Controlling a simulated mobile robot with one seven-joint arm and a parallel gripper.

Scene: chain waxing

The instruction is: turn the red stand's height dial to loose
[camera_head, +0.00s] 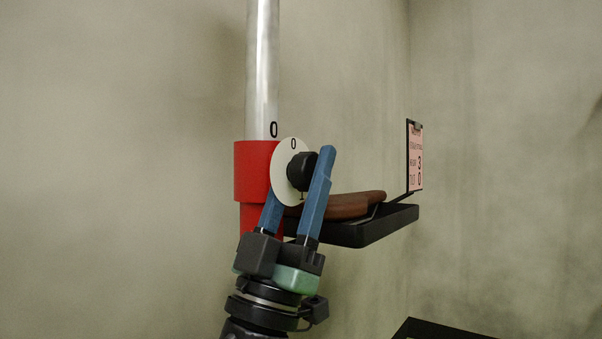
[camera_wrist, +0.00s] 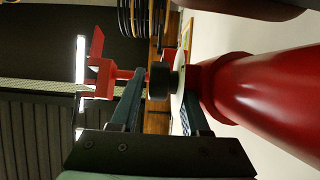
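The red stand (camera_head: 257,172) is a red collar around a silver upright post (camera_head: 262,70); its red body also fills the right of the wrist view (camera_wrist: 265,90). The height dial (camera_head: 285,172) is a pale disc with a black knob (camera_head: 302,171) facing right; the knob also shows in the wrist view (camera_wrist: 160,82). A "0" is printed on the disc and another on the post. My gripper (camera_head: 302,178) is open, its blue fingers on either side of the knob. One finger is partly hidden behind the disc. A gap shows between the other finger and the knob.
A black tray (camera_head: 370,232) with a brown object (camera_head: 350,204) sticks out right of the stand, close to my finger. A small sign (camera_head: 415,156) stands at its far end. In the wrist view, a red bracket (camera_wrist: 103,72) and black discs (camera_wrist: 135,14) lie beyond.

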